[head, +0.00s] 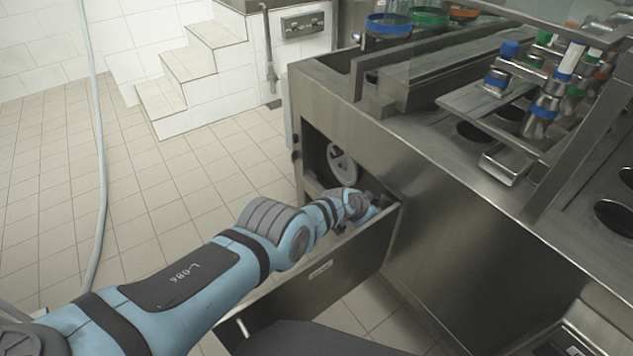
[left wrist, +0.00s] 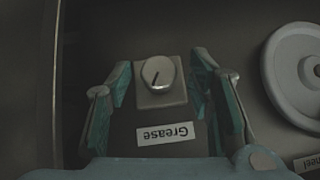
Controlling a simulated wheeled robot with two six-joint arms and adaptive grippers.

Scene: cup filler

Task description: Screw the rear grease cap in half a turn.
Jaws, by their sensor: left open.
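The grease cap (left wrist: 166,84) is a round pale knob with a dark line on its face, on a square plate inside the machine. A white label (left wrist: 164,134) reading "Grease" shows upside down just below it. My left gripper (left wrist: 162,66) is open, with one finger on each side of the cap and a gap showing on both sides. In the head view my left arm reaches from the left into the side opening, and its gripper (head: 372,206) is partly hidden there. The cap cannot be made out in the head view. My right gripper is in neither view.
A grey handwheel (head: 343,166) sits beside my gripper in the opening; it also shows in the left wrist view (left wrist: 286,72). An open metal door panel (head: 325,262) stands below my forearm. The steel machine body (head: 450,225) rises to the right. Tiled floor lies left.

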